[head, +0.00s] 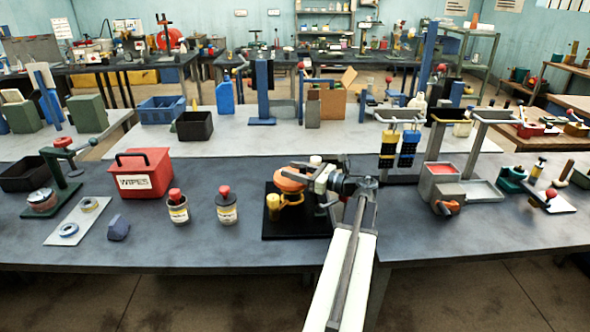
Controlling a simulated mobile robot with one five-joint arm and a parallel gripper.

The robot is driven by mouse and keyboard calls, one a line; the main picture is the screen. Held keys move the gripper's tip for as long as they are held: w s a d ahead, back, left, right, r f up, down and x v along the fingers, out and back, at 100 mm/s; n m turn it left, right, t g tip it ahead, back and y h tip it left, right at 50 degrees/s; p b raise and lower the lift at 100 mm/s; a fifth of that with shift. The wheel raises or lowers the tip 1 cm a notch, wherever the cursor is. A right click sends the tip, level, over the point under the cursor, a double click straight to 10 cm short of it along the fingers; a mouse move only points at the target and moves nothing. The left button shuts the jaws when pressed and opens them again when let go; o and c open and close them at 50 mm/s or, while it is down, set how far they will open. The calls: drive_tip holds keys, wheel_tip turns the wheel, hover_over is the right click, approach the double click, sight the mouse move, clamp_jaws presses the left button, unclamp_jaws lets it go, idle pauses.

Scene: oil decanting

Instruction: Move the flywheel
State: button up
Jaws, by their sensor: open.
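An orange, rounded part (287,180), which may be the flywheel, sits over a black base plate (284,228) at the middle of the dark front bench. A yellow cylinder (273,207) and yellow-orange curved parts stand under and beside it. My gripper (316,175) is open at the right of the orange part, very close to it. I cannot tell whether they touch. My gripper and wrist hide the right side of this assembly.
Two red-capped jars (178,207) (227,207) and a red wipes box (144,174) stand to the left. A grey and red fixture (440,184) with tall posts stands to the right. The bench's front strip (200,248) is clear.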

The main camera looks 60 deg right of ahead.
clamp_jaws()
drive_tip(key=shift+d, duration=0.5)
drive_tip(key=shift+a, duration=0.35)
drive_tip(key=n+y, duration=0.1)
drive_tip(key=y, duration=0.1)
drive_tip(key=n+g+y, duration=0.1)
drive_tip(key=n+y, duration=0.1)
drive_tip(key=y, duration=0.1)
drive_tip(key=shift+d+n+g+y, duration=0.3)
drive_tip(key=shift+s+n+g+y, duration=0.1)
drive_tip(key=shift+n+g+y, duration=0.7)
drive_tip(key=shift+n+y, duration=0.5)
drive_tip(key=shift+y, duration=0.4)
unclamp_jaws()
